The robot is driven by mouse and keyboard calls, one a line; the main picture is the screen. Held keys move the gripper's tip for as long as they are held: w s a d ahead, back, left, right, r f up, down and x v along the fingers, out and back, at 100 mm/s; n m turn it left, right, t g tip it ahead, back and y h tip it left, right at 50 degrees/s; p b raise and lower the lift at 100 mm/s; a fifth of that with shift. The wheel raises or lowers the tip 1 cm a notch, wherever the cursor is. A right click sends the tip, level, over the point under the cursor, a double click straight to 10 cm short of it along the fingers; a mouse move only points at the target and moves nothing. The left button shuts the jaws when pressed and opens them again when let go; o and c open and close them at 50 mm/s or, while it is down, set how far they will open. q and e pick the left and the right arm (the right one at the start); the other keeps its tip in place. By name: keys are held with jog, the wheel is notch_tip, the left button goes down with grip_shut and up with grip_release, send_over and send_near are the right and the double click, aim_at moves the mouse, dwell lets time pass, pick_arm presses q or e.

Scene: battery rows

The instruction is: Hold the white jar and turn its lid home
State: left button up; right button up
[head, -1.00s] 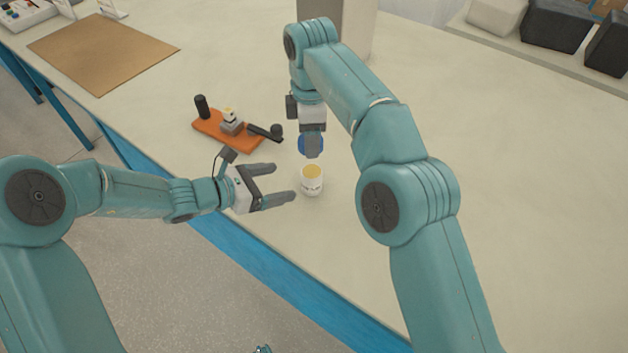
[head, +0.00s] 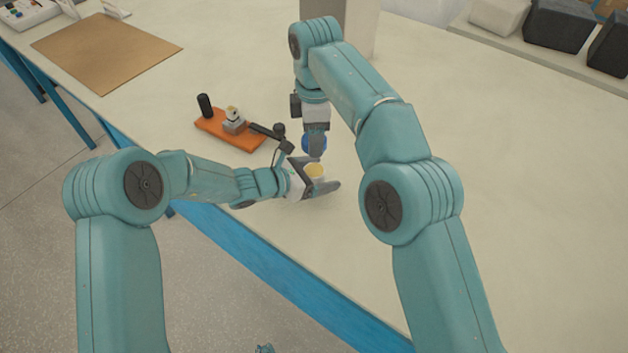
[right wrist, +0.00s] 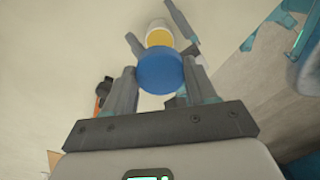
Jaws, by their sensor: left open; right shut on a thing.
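The white jar (head: 316,171) stands on the table with its yellow-orange top facing up. My left gripper (head: 327,175) is open, with its fingers on either side of the jar; I cannot tell whether they touch it. In the right wrist view the jar (right wrist: 159,30) shows beyond the lid, between the left fingers. My right gripper (head: 315,150) is shut on the blue lid (head: 313,141), just behind and above the jar in the head view. The lid (right wrist: 160,70) sits between the right fingertips, apart from the jar.
An orange board (head: 226,135) with a black cylinder (head: 204,104), a small fixture and a black-handled part lies left of the jar. A brown mat (head: 105,52) lies at the far left. A grey post (head: 352,25) stands behind my right arm.

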pick_arm(q)
jog(key=c, duration=1.5)
pick_arm(e)
send_over(314, 170)
jog(key=shift+f, duration=2.5)
jog(key=shift+d, duration=0.1)
jog(key=shift+f, duration=0.9)
